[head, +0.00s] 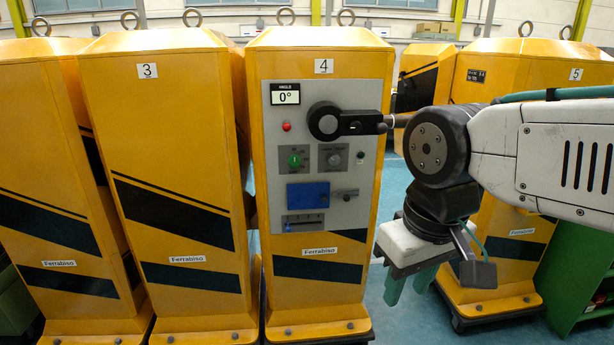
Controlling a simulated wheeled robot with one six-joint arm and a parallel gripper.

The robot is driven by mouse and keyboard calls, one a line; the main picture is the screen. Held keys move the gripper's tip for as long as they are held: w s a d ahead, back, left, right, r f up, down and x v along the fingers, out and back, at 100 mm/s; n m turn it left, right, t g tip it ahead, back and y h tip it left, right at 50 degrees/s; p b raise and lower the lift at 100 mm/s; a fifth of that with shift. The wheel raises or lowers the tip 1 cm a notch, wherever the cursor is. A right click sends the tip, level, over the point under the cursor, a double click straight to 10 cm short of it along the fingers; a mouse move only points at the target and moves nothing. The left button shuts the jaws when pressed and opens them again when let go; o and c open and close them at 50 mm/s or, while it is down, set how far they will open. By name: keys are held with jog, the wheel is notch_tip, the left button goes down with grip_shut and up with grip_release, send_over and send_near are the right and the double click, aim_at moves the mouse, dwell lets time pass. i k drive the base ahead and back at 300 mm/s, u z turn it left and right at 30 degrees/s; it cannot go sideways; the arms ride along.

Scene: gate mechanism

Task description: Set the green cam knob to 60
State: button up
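The green cam knob (295,160) is on the left of the grey control panel (360,95) on the yellow cabinet marked 4 (320,250). Its small scale markings are too fine to read. An angle display (286,97) above it reads 0°. My gripper (408,285) hangs at the right of the cabinet, pointing down, clear of the panel and the knob. Its two green fingers are apart with nothing visible between them.
A black lever handle (345,123) sticks out above the knob. A grey knob (334,158), a red button (287,127), a blue plate (308,194) and a slider (304,223) share the panel. Other yellow cabinets (165,130) stand close on the left.

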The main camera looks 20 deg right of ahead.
aim_at(294, 160)
jog(key=k, duration=0.7)
jog(key=u, duration=0.7)
jog(key=i, duration=1.4)
jog(key=z, duration=0.15)
